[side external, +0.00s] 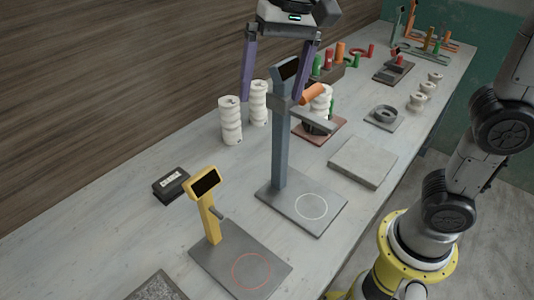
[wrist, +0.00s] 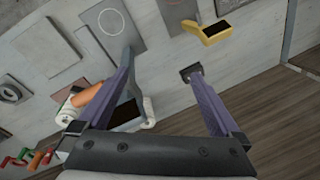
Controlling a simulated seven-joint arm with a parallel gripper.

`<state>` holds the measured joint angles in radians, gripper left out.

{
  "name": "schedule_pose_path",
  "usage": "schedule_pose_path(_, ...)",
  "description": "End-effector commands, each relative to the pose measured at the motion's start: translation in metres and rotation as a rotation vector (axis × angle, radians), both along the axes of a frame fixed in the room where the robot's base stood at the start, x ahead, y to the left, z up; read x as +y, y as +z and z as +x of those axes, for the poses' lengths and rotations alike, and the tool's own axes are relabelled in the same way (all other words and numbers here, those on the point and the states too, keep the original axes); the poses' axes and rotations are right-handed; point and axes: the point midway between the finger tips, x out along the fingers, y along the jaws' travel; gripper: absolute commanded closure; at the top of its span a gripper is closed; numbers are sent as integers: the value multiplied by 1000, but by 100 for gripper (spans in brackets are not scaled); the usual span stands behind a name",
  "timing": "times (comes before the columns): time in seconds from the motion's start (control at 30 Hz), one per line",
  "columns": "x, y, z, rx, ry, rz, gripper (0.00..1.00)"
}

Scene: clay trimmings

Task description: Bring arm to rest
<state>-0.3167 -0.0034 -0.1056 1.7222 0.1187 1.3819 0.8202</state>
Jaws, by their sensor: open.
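My gripper (side external: 274,80) is raised above the bench near the top of the side view, with its two purple fingers spread apart. In the wrist view the gripper (wrist: 160,95) is open, with nothing between the fingertips. In the side view one finger hangs behind and left of the tall grey-blue stand (side external: 281,150), and the other hangs to its right. The stand's dark screen shows between the fingers. I cannot tell whether a finger touches the stand. An orange cylinder (side external: 313,94) is close to the right finger; it also shows in the wrist view (wrist: 86,95).
A yellow stand (side external: 208,222) with a dark screen is at the front. White ribbed columns (side external: 231,122) stand left of the grey-blue stand. A black box (side external: 171,184) lies near the wall. A grey slab (side external: 362,162) and a ring on a plate (side external: 384,116) lie right.

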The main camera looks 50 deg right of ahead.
Motion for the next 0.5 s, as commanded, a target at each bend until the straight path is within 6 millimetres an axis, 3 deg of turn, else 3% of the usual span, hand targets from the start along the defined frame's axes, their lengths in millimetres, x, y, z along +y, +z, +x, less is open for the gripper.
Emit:
schedule_pose_path(0.17,-43,-9,-51,-110,160,-34,0)
schedule_pose_path(0.3,-70,-28,-91,-195,295,-83,0)
schedule_pose_path(0.5,-104,-67,-128,-322,409,-190,0)
